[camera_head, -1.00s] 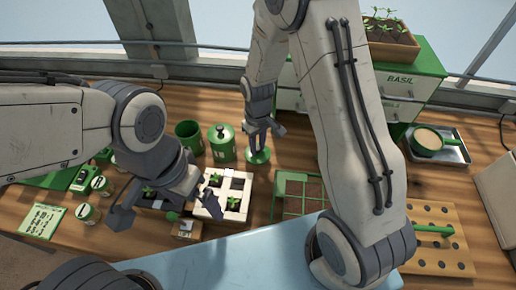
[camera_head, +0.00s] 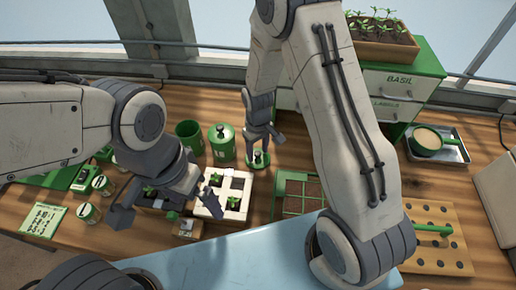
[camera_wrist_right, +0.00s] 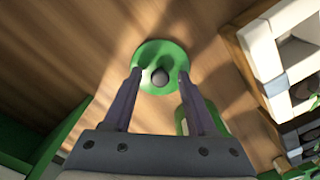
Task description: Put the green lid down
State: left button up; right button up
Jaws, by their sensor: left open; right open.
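The green lid (camera_head: 257,162) is a round disc with a dark knob, flat on the wooden table in front of my right arm. It also shows in the right wrist view (camera_wrist_right: 155,53), with the round knob in the middle. My right gripper (camera_head: 264,142) is open just above the lid; in the wrist view its fingers (camera_wrist_right: 160,74) stand apart on either side of the knob.
A green canister (camera_head: 222,152) with a knob on top and an open green pot (camera_head: 188,141) stand left of the lid. A white cell tray (camera_head: 241,213) and a green-framed soil tray (camera_head: 279,193) are in front. A drawer cabinet (camera_head: 408,84) stands behind right.

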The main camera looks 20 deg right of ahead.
aim_at(258, 153)
jog(key=shift+r, duration=0.6)
notch_tip(258, 153, up, 10)
jog(key=r+b, duration=0.1)
jog(key=b, duration=0.1)
jog(key=s+a+r+n, duration=0.1)
jog(key=s+a+r, duration=0.3)
jog(key=s, duration=0.7)
jog(key=s+a+r+n+y, duration=0.1)
jog(key=s+a+r, duration=0.3)
jog(key=s, duration=0.7)
jog(key=shift+s+n, duration=0.4)
